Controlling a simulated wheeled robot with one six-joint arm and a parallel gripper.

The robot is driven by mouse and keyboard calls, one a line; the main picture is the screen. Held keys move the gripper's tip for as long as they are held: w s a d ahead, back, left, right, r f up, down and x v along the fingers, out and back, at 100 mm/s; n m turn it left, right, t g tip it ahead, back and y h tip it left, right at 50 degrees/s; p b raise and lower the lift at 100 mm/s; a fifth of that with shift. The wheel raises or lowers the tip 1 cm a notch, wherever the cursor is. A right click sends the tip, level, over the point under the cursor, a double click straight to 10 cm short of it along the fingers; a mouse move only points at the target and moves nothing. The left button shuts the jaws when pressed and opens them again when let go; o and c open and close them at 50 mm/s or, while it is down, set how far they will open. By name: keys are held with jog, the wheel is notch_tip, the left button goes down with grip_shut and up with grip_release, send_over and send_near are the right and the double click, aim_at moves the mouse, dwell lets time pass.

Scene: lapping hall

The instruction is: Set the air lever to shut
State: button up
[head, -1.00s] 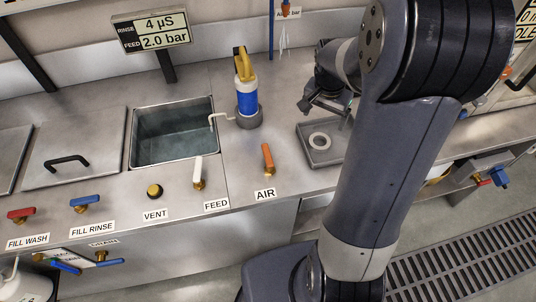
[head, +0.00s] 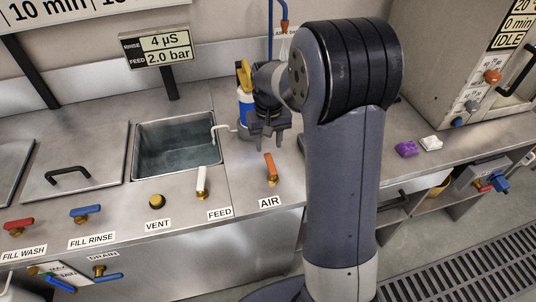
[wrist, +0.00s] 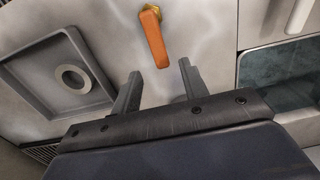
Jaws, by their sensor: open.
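The air lever (head: 270,168) is an orange handle on a brass fitting, behind the AIR label (head: 269,203) on the steel counter. In the head view its handle points away from the label, toward the back of the counter. In the wrist view the lever (wrist: 153,38) lies beyond the fingertips, roughly in line with the gap between them. My gripper (head: 268,140) is above the counter just behind the lever, pointing down. In the wrist view my gripper (wrist: 158,78) is open and empty, apart from the lever.
A sink (head: 175,145) lies left, with the white FEED lever (head: 202,182) beside the air lever. A blue-and-yellow bottle (head: 243,100) stands close behind my gripper. A grey tray with a ring (wrist: 60,75) shows in the wrist view. Purple (head: 406,149) and white blocks (head: 431,143) lie right.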

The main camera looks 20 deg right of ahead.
aim_at(269, 157)
notch_tip(269, 157, down, 5)
jog(key=shift+f, duration=0.2)
jog(key=shift+c, duration=0.5)
grip_shut()
